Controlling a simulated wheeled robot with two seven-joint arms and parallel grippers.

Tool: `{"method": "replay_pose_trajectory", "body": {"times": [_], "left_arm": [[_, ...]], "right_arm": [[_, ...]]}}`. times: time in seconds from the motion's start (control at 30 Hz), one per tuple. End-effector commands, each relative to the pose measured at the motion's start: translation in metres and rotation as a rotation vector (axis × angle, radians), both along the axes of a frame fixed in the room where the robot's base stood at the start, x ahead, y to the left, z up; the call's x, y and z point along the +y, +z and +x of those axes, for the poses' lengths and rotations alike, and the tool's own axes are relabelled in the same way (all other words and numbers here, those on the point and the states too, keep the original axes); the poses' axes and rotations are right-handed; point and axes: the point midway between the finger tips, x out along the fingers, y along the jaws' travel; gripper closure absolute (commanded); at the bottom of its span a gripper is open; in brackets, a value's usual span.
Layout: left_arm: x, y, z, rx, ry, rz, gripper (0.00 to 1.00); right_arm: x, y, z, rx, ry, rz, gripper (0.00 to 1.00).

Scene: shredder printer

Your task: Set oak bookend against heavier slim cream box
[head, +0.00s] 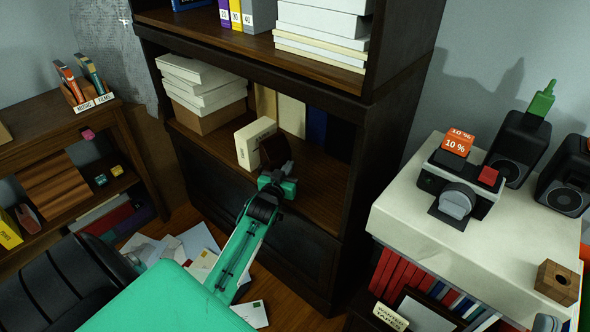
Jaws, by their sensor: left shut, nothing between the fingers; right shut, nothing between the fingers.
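A slim cream box (251,144) stands upright near the front of the middle shelf, with dark lettering on its edge. A dark brown rounded piece (277,149), which looks like the bookend, stands at its right side. They look very close; I cannot tell if they touch. My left gripper (272,172) is shut just in front of the brown piece and hides its lower part. Other slim cream boxes (291,115) stand further back; I cannot tell which box is heavier. My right gripper is not in view.
A stack of white boxes (203,83) stands left on the same shelf, a dark blue binder (316,126) at the back. Papers (199,240) litter the floor. A white-topped cabinet (409,225) at right holds a camera (457,185) and speakers (516,146).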

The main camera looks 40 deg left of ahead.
Motion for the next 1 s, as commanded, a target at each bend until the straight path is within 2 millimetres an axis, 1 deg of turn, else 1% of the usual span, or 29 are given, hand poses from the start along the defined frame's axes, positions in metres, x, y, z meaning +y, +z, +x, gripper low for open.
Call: {"method": "replay_pose_trajectory", "body": {"times": [0.5,1.0], "left_arm": [[0.02,0.0,0.001,0.001,0.001,-0.001,1.0],[0.022,0.0,0.001,0.001,0.001,0.0,1.0]], "right_arm": [[0.0,0.001,0.0,0.0,0.0,0.0,1.0],[0.0,0.001,0.0,0.0,0.0,0.0,1.0]]}}
